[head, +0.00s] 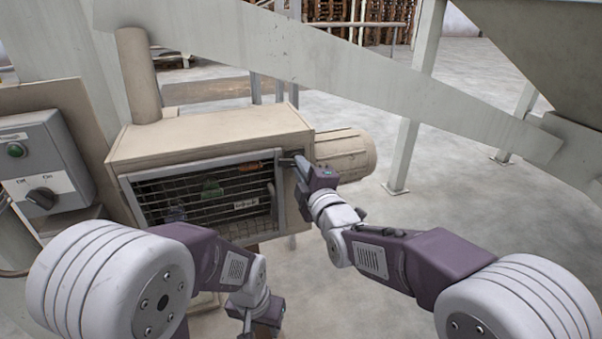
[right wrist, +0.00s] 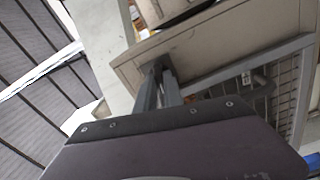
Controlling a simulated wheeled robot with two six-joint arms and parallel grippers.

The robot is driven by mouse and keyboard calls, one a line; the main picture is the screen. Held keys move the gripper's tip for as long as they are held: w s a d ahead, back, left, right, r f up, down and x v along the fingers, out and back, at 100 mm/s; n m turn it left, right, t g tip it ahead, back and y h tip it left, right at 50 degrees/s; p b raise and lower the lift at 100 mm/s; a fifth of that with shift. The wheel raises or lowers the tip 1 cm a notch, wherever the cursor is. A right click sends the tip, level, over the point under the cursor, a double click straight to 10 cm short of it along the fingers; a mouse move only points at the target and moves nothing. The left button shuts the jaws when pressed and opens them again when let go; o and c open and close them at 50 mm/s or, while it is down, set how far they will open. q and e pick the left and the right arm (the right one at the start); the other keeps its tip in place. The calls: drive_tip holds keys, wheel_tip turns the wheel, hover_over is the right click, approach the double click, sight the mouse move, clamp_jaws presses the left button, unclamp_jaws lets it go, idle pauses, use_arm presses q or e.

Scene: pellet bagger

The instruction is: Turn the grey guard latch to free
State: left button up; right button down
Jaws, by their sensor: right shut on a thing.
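The mesh guard (head: 207,196) is a wire panel in a grey frame on the front of the beige machine housing (head: 215,135). It appears closed. My right gripper (head: 298,163) is at the upper right edge of the guard frame, its fingers against the housing. In the right wrist view the fingers (right wrist: 160,84) are close together at the housing's edge, shut on the grey guard latch, which they mostly hide. The latch's angle cannot be told. My left gripper (head: 257,322) hangs low, in front of and below the guard, apart from it; its fingertips are not clear.
A grey control box (head: 45,165) with a green button and a black selector knob stands at the left. A beige motor (head: 346,154) sticks out right of the housing. A sloping beam (head: 330,65) crosses above. Open floor (head: 440,190) lies to the right.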

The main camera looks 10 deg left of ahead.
drive_tip(key=shift+f+m+b, duration=0.15)
drive_tip(key=shift+m+b, duration=4.5)
drive_tip(key=shift+m, duration=2.95)
drive_tip(key=c, duration=1.5)
unclamp_jaws()
drive_tip(key=shift+o, duration=0.2)
drive_tip(key=b+v, duration=0.1)
drive_tip(key=v, duration=0.8)
